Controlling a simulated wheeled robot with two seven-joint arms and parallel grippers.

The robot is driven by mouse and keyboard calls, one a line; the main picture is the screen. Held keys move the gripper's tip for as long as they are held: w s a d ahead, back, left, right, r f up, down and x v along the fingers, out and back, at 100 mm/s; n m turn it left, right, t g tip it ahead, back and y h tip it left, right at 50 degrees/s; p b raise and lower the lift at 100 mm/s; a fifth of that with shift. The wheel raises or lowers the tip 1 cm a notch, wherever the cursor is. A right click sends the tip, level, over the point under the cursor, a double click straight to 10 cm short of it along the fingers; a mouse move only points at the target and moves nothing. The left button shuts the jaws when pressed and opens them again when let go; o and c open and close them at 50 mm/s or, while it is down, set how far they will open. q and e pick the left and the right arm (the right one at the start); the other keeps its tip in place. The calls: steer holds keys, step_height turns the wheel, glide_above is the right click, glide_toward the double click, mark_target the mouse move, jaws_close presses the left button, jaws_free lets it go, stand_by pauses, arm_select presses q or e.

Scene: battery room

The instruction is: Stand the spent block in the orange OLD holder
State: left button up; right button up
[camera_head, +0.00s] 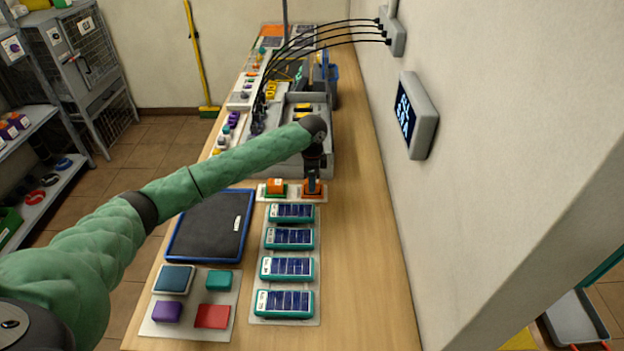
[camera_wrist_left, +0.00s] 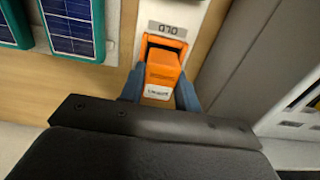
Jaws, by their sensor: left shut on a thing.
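The spent block (camera_wrist_left: 163,70) is orange with a white label, held between the two blue-grey fingers of my left gripper (camera_wrist_left: 160,92). The gripper is shut on it. The orange OLD holder (camera_wrist_left: 176,43) shows just behind the block in the wrist view, with its OLD plate upside down there. The block overlaps the holder opening; I cannot tell whether its foot rests on the holder floor. In the head view my left gripper (camera_head: 313,170) points down over the orange holder (camera_head: 313,193) and hides most of the block. My right gripper is not in view.
Beside it stands another orange block (camera_head: 276,185) in a green holder. Several solar panels (camera_head: 289,237) lie in a row nearer me, beside a dark blue-rimmed tray (camera_head: 205,228). A grey bin (camera_head: 322,150) stands behind, and the wall is at right.

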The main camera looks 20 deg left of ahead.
arm_select(q)
steer(key=shift+f, duration=0.6)
stand_by(0.7)
steer(key=o, duration=0.7)
